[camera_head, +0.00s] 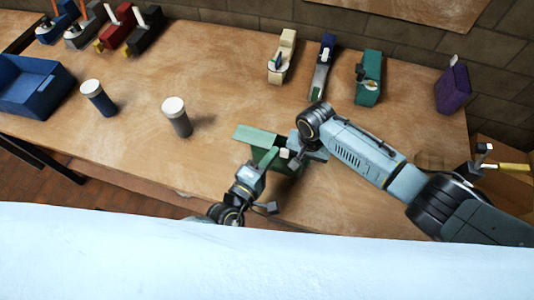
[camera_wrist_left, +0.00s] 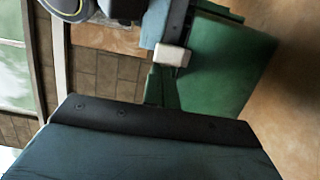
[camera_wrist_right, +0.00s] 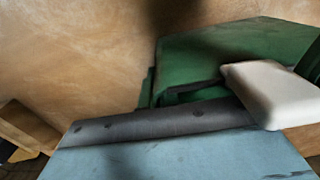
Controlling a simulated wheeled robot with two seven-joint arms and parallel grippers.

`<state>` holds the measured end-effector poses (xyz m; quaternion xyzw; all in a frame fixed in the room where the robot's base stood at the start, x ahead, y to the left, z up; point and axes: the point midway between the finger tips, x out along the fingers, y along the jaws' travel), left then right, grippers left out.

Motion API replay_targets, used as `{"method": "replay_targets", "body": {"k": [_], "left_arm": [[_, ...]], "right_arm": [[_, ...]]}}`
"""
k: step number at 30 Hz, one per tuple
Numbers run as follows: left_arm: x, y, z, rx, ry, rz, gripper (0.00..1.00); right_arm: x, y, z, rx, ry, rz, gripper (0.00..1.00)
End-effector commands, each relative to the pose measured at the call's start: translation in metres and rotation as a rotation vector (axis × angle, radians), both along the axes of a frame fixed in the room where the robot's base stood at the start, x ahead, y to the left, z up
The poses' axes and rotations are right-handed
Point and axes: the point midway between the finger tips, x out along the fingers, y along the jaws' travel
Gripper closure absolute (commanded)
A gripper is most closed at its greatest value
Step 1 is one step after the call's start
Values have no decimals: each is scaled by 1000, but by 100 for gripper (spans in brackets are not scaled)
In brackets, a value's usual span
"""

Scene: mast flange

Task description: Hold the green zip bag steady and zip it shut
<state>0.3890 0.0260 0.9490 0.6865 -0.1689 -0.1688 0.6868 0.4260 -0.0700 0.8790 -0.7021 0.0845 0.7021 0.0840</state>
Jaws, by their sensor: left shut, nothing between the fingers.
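The green zip bag (camera_head: 257,136) stands near the front edge of the workbench, with a pale green strip along its top. Its white slider tab (camera_head: 285,153) is at the right part of the bag. My left gripper (camera_head: 263,163) is at the bag's near side, shut and empty; in the left wrist view the bag (camera_wrist_left: 230,65) is beyond its finger. My right gripper (camera_head: 299,147) is at the bag's right end. In the right wrist view the white tab (camera_wrist_right: 270,92) is against the finger's end; whether the fingers hold it is hidden.
Two white-capped cylinders (camera_head: 177,117) (camera_head: 98,97) and a blue bin (camera_head: 35,86) stand to the left. Cream (camera_head: 281,58), navy (camera_head: 322,68), teal (camera_head: 368,78) and purple (camera_head: 453,90) items line the back. The bench between is clear.

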Motion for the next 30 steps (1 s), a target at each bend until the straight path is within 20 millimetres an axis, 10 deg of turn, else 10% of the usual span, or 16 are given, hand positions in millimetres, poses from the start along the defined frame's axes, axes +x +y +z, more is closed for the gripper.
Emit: {"method": "replay_targets", "body": {"k": [6, 17, 26, 30], "left_arm": [[-9, -33, 0, -2, 2, -2, 100], [-9, -33, 0, 0, 1, -6, 100], [2, 12, 0, 6, -2, -1, 100], [-35, 26, -2, 1, 5, -2, 100]], "right_arm": [[0, 1, 0, 1, 0, 0, 100], [0, 2, 0, 3, -1, 1, 100], [0, 1, 0, 2, 0, 1, 100], [0, 1, 0, 2, 0, 0, 100]]}}
